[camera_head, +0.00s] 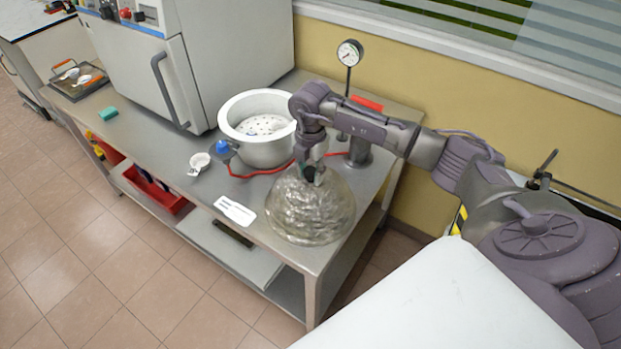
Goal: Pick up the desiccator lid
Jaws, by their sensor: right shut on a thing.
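The desiccator lid (311,212) is a clear, rippled glass dome with a dark knob on top. It shows at the right end of the steel table, in front of the white desiccator bowl. My right gripper (312,176) points down and is shut on the knob at the top of the lid. I cannot tell whether the lid's rim touches the table. The desiccator base (250,152) is a white round bowl, open at the top, with a perforated white plate (262,125) inside. My left gripper is not in view.
The steel table (190,150) carries a large white oven (200,60), a pressure gauge (349,53) on a stand, a red hose, a small white cup (199,162), a white card (234,210) and a green sponge (108,113). A red bin (150,193) sits on the lower shelf.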

